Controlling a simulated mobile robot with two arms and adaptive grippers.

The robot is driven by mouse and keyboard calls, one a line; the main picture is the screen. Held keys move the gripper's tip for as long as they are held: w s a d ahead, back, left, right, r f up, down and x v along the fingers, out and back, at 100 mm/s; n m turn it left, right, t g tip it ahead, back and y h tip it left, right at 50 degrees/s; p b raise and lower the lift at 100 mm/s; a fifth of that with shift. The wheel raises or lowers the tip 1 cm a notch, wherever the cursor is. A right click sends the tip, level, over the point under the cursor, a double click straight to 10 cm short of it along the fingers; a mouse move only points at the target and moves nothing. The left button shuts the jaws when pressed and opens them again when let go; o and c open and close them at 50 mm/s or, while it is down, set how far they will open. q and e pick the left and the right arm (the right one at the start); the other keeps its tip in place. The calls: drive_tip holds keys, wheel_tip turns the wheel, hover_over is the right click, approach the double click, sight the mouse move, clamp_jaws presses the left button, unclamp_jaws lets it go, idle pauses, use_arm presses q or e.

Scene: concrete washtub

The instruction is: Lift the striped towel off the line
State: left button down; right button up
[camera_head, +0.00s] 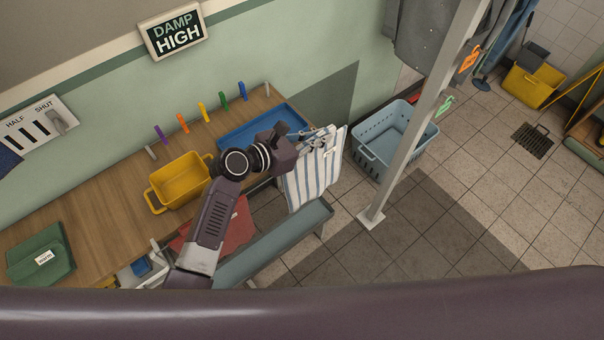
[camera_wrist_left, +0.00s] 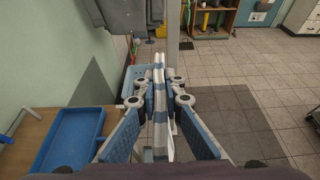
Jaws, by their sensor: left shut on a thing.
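The striped towel (camera_head: 312,172), white with blue stripes, hangs down in the head view at the right end of the wooden counter. My left gripper (camera_head: 318,140) is at the towel's upper edge. In the left wrist view my left gripper (camera_wrist_left: 160,100) is shut on the towel (camera_wrist_left: 160,125), which shows as a narrow folded strip between the two fingers. A line holding the towel cannot be made out. My right gripper is in neither view.
A blue tray (camera_head: 262,130) and a yellow tub (camera_head: 180,180) stand on the counter (camera_head: 110,215). A grey trough (camera_head: 275,243) lies below the towel. A blue-grey basket (camera_head: 395,135) stands on the floor behind a grey post (camera_head: 420,120). Tiled floor is clear at lower right.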

use_arm(q)
drive_tip(key=s+d, duration=0.4)
drive_tip(key=s, duration=0.1)
drive_tip(key=shift+s, duration=0.25)
idle(0.4)
idle(0.5)
